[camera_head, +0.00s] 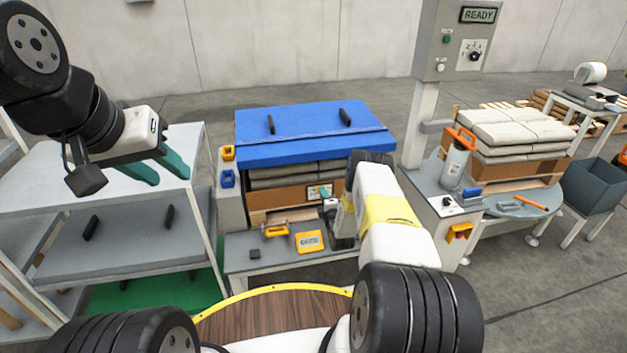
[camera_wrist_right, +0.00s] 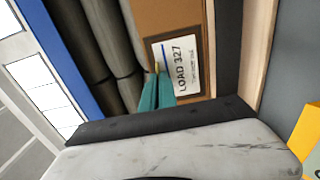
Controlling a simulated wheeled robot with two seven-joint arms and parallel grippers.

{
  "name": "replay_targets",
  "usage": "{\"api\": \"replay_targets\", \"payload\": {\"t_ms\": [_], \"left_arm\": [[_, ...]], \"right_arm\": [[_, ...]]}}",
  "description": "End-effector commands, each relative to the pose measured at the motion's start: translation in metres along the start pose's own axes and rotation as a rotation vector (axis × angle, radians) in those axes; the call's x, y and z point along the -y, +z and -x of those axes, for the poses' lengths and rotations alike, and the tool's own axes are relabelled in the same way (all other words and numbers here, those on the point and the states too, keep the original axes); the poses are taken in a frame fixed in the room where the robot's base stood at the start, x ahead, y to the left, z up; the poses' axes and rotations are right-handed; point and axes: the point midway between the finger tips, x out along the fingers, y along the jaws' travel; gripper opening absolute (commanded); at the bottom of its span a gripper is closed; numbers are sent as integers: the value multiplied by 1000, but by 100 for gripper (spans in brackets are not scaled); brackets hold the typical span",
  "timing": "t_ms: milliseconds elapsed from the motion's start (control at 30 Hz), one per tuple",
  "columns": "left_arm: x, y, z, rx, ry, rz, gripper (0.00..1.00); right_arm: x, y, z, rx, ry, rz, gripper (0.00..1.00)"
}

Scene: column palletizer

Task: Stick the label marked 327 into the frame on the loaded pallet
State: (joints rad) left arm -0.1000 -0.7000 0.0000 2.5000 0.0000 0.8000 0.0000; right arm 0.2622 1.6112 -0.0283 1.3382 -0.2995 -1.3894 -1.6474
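The label marked 327 (camera_wrist_right: 178,68) is white with a blue stripe and reads LOAD 327. It lies against the brown cardboard front of the loaded pallet and also shows in the head view (camera_head: 314,191). My left gripper (camera_head: 158,172) is open and empty above the grey shelf, far left of the pallet.
A blue cover (camera_head: 310,135) lies over the pallet's grey sacks. A low grey table (camera_head: 290,260) in front holds an orange-yellow plate (camera_head: 309,241) and a yellow tool (camera_head: 275,231). A control post (camera_head: 425,120) and a second sack pallet (camera_head: 515,135) stand to the right.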

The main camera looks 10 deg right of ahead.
Motion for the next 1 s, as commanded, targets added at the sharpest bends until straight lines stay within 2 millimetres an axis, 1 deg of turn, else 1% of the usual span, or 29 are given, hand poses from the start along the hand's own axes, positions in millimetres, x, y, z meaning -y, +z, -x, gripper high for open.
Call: {"api": "replay_targets", "payload": {"t_ms": [67,100,200,467,567,667,900,1000], "left_arm": [[0,0,0,0,0,0,38],[0,0,0,0,0,0,38],[0,0,0,0,0,0,38],[0,0,0,0,0,0,38],[0,0,0,0,0,0,38],[0,0,0,0,0,0,38],[0,0,0,0,0,0,38],[0,0,0,0,0,0,38]], "right_arm": [[-1,0,-1,0,1,0,0],[-1,0,-1,0,1,0,10],[-1,0,-1,0,1,0,28],[0,0,0,0,0,0,28],[0,0,4,-1,-1,0,28],[1,0,16,-1,-3,0,28],[0,0,57,-1,-2,0,28],[0,0,69,-1,-2,0,28]]}}
